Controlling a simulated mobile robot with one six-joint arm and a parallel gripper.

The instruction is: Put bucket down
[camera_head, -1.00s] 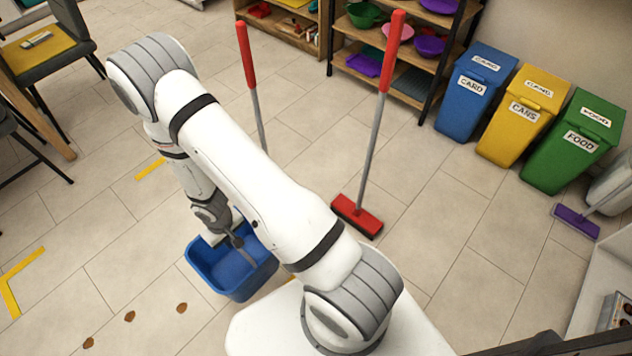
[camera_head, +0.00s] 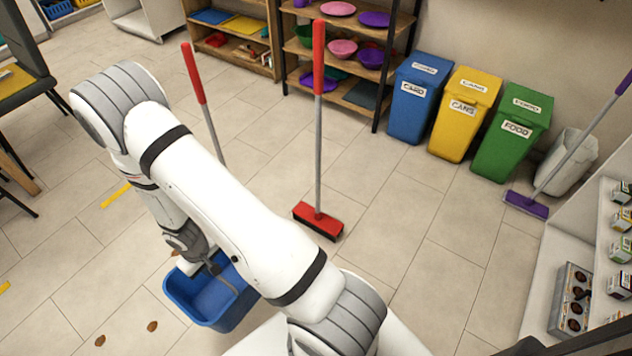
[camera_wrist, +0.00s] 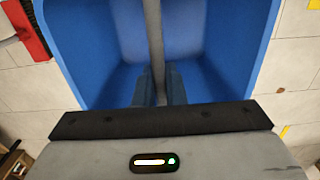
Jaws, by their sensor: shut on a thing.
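The blue bucket (camera_head: 182,296) is open-topped and hangs or stands upright below my arm, at the lower left of the head view. My gripper (camera_head: 214,266) reaches down over it and is shut on its grey handle bar. In the wrist view, the bar (camera_wrist: 153,35) runs between the two fingers of my gripper (camera_wrist: 159,88). The blue bucket walls (camera_wrist: 85,50) show on both sides of it. My arm hides part of the bucket's right side in the head view. I cannot tell whether its base touches the floor.
A red broom (camera_head: 318,220) stands right of my arm, with another red-handled pole (camera_head: 205,110) behind. Brown spots (camera_head: 152,326) lie on the floor near the bucket. Blue, yellow and green bins (camera_head: 512,135) line the wall. Clear tiles lie at centre right.

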